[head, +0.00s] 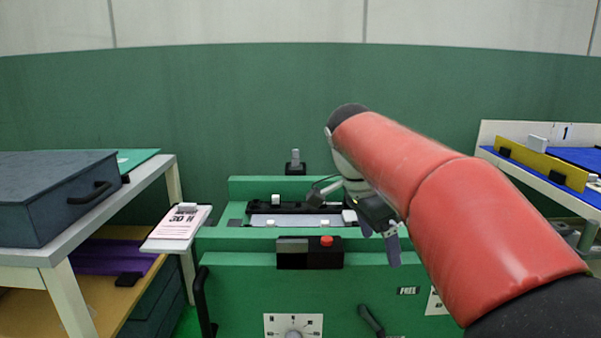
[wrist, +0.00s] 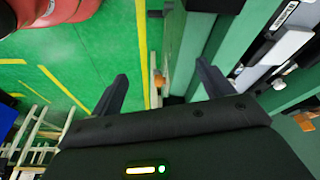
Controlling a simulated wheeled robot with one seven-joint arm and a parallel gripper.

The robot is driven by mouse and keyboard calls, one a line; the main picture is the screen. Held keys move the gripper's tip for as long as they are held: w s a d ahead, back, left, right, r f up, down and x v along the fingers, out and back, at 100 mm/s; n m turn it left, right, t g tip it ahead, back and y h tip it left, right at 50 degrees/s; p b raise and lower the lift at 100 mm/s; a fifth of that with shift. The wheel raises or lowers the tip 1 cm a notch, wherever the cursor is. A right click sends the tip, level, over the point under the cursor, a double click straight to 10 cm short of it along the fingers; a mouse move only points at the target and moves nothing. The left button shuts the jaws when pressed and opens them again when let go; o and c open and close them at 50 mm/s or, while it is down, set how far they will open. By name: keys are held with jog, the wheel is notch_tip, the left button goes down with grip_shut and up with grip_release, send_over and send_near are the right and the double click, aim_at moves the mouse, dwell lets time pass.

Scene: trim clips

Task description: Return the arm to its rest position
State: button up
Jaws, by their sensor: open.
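My red arm reaches in from the lower right in the head view and ends over the right front of the green machine (head: 240,262). My gripper (head: 380,243) hangs beside the machine's front top edge with its fingers pointing down. In the wrist view my gripper (wrist: 163,88) has its two dark fingers wide apart with nothing between them. A dark strip with small white clips (head: 276,200) lies in the recess on the machine's top, partly hidden by my arm on the right.
A grey box (head: 50,195) stands on the left bench. A card reading 30 N (head: 178,223) lies on a small shelf. A black box with a red button (head: 310,253) is on the machine's front. A right-hand table (head: 545,172) holds a blue surface and yellow rail.

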jog(key=s+d+f+n+t+y+p, duration=0.1)
jog(key=s+f+n, duration=0.4)
jog(key=s, duration=0.5)
jog(key=s+f+n+t+y+p, duration=0.1)
jog(key=s+f+n+t+y, duration=0.1)
jog(key=s+f+n, duration=0.4)
jog(key=s+n+t, duration=0.1)
jog(key=s+n, duration=0.2)
jog(key=s, duration=0.1)
jog(key=shift+d+n+t+y, duration=0.3)
jog(key=shift+d+n+t, duration=0.05)
jog(key=shift+n+t, duration=0.05)
